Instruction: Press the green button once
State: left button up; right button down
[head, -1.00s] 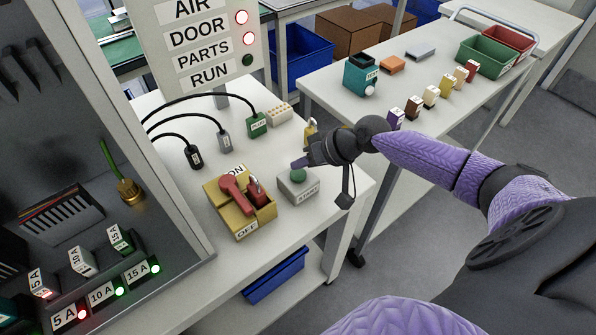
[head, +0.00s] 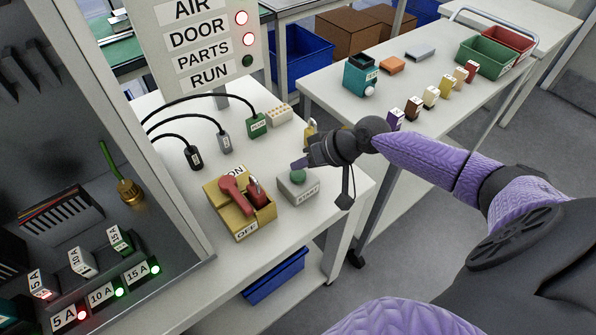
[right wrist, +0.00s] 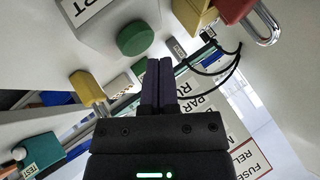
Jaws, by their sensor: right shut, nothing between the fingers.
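The green button (head: 298,176) is a round cap on top of a grey box (head: 299,191) marked START, near the front right of the white bench. My right gripper (head: 296,165) is shut and empty, its purple fingertips just above and behind the button in the head view. In the right wrist view the green button (right wrist: 135,38) shows beside the tips of the shut fingers (right wrist: 159,62). A gap seems to remain between fingertips and button, but I cannot tell exactly how large. My left gripper is not in view.
A yellow ON/OFF switch box (head: 240,205) with a red handle and padlock stands just left of the START box. A brass padlock (head: 310,131) stands behind my right gripper. Cabled plugs (head: 257,124) lie farther back. A status panel (head: 208,45) stands behind.

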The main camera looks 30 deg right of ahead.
aim_at(302, 175)
dwell(0.6)
jog(key=shift+f, duration=0.45)
jog(key=shift+f+b, duration=0.5)
jog(key=shift+b, duration=0.15)
dwell(0.3)
dwell(0.3)
jog(key=shift+r+p, duration=0.9)
jog(key=shift+r, duration=0.05)
notch_tip(302, 175, up, 5)
jog(key=p, duration=0.5)
jog(key=shift+r, duration=0.1)
